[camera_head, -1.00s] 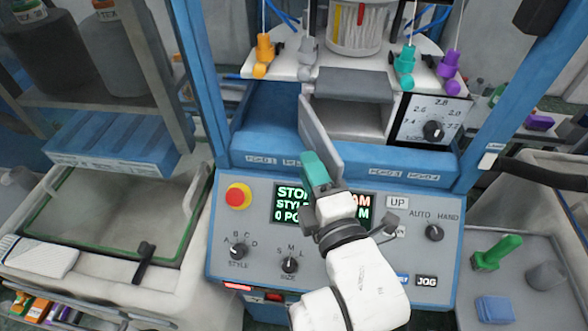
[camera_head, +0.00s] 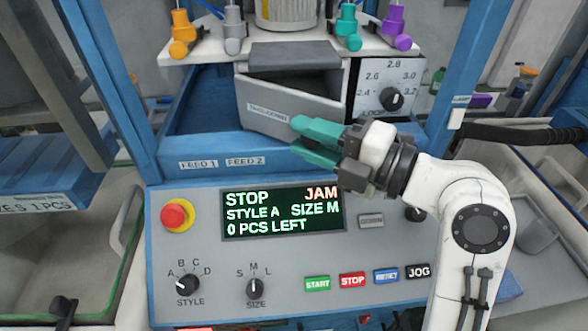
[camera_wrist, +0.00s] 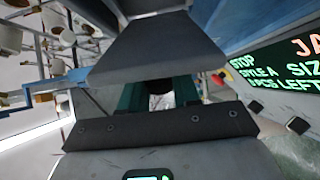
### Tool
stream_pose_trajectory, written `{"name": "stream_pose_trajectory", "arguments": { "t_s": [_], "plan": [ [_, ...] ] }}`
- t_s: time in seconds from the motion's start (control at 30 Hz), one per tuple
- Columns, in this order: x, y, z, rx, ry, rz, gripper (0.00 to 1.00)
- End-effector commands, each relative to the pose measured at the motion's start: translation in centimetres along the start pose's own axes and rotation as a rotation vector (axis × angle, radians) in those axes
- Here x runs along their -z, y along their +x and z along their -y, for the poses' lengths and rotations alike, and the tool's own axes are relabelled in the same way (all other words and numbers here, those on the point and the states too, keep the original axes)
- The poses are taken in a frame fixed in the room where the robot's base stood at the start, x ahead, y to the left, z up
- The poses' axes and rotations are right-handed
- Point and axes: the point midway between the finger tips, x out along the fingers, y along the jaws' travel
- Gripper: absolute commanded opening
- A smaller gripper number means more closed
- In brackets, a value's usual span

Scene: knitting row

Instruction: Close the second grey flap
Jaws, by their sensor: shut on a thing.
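The grey flap (camera_head: 266,112), labelled TAKE-DOWN, stands in the middle of the blue machine in the head view. It slants across the front of a grey opening (camera_head: 300,87) and stays partly open, its right end standing out. My gripper (camera_head: 300,135) has teal fingers and is shut at the flap's lower right end. The fingers hide the exact contact. In the wrist view the teal fingers (camera_wrist: 158,97) show with a light gap between them, and I cannot tell how the flap sits there. A second grey panel (camera_head: 294,56) lies above the opening.
The control panel (camera_head: 282,212) below shows STOP and JAM. A red stop button (camera_head: 177,214) is at its left. A dial (camera_head: 392,97) sits right of the opening. Coloured feeders (camera_head: 348,36) stand above. The blue recess (camera_head: 200,115) left of the flap is clear.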

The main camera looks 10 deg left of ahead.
Motion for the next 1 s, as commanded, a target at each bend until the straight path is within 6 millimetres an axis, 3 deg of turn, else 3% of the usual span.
{"name": "stream_pose_trajectory", "arguments": {
  "t_s": [0.03, 0.4, 1.0],
  "plan": [
    [-0.8, -0.2, 0.7, -0.003, -0.004, -0.022, 0.0],
    [-3.2, -0.3, 0.4, 0.0, 0.002, -0.184, 0.0],
    [-3.9, -0.2, 0.1, 0.001, 0.005, -0.23, 0.0]
  ]
}}
